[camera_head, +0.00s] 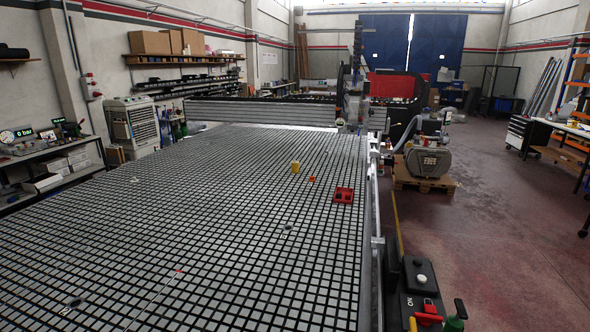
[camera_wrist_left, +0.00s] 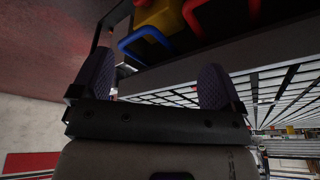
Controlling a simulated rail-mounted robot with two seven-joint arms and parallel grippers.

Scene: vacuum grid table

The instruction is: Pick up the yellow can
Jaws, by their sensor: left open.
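The yellow can (camera_head: 295,167) stands on the black-and-grey grid table (camera_head: 190,230), toward its far right part. A small orange piece lies to its right. My left gripper (camera_wrist_left: 155,82) shows only in the left wrist view. Its two dark ribbed fingers are wide apart, with nothing between them. I do not recognise the yellow can in that view, and neither gripper shows in the head view, so the distance from gripper to can cannot be told. My right gripper is in no view.
A gantry (camera_head: 265,112) spans the far end. A control box (camera_head: 422,285) is at the right edge. Blue and red handles (camera_wrist_left: 146,42) and a yellow part are near the left gripper. Most of the table is clear.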

